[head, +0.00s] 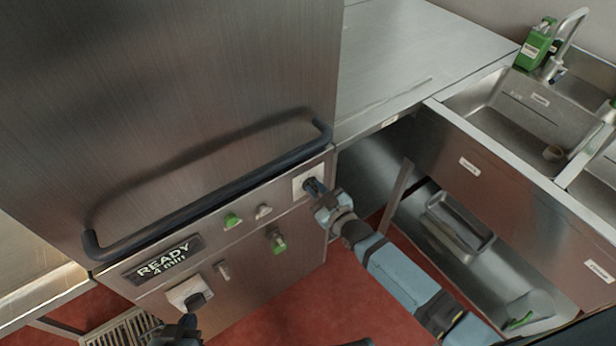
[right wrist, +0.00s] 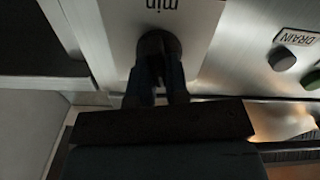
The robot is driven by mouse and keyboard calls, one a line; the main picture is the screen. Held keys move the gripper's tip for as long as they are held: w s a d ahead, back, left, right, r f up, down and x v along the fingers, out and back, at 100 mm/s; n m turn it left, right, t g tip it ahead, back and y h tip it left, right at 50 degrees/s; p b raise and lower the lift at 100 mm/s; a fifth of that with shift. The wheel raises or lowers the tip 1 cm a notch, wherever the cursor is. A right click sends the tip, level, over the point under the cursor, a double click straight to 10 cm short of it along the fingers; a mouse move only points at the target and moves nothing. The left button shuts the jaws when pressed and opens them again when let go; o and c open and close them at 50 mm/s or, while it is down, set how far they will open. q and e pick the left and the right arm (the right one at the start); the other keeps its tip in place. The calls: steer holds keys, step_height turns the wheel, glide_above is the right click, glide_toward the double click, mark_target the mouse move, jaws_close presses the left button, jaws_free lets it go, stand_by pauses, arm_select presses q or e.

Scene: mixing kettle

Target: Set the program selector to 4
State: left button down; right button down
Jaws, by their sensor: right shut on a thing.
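The kettle's front panel carries a display (head: 165,262) that reads "READY 4 min". A dark knob on a white plate (head: 299,187) sits at the panel's right end; the plate also shows in the right wrist view (right wrist: 200,35), with the label "min". My right gripper (head: 317,187) is shut on this dark knob (right wrist: 153,42), its fingers on either side and hiding much of it. Where its pointer stands is hidden. A second black knob (head: 196,302) on a white plate sits below the display. My left gripper (head: 184,326) is just below it; its jaw opening is unclear.
A long dark handle bar (head: 215,185) runs above the panel. Green (head: 232,221) and grey (head: 263,211) buttons, a small lever (head: 222,270) and a green-tipped switch (head: 278,242) sit between the knobs. A steel counter and sink (head: 480,105) stand at right.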

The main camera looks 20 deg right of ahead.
steer(key=shift+d+m, duration=0.1)
steer(key=shift+m, duration=1.1)
steer(key=c, duration=1.3)
jaws_free()
steer(key=shift+c, duration=0.2)
steer(key=o, duration=0.3)
